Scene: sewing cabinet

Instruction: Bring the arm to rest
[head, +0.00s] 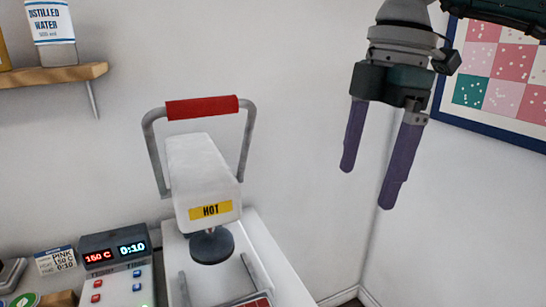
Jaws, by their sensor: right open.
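My right gripper (372,157) hangs from the upper right of the head view. Its two purple fingers point down and stand apart, with nothing between them. It is in the air to the right of the heat press (203,180) and does not touch it. My left gripper is not in view.
The white press has a red-gripped handle (202,107), raised, and a yellow HOT label. A control box (113,249) reads 150 C and 0:10. A wooden shelf (53,75) holds a distilled water bottle (52,25). A framed patchwork (500,75) hangs behind my right arm.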

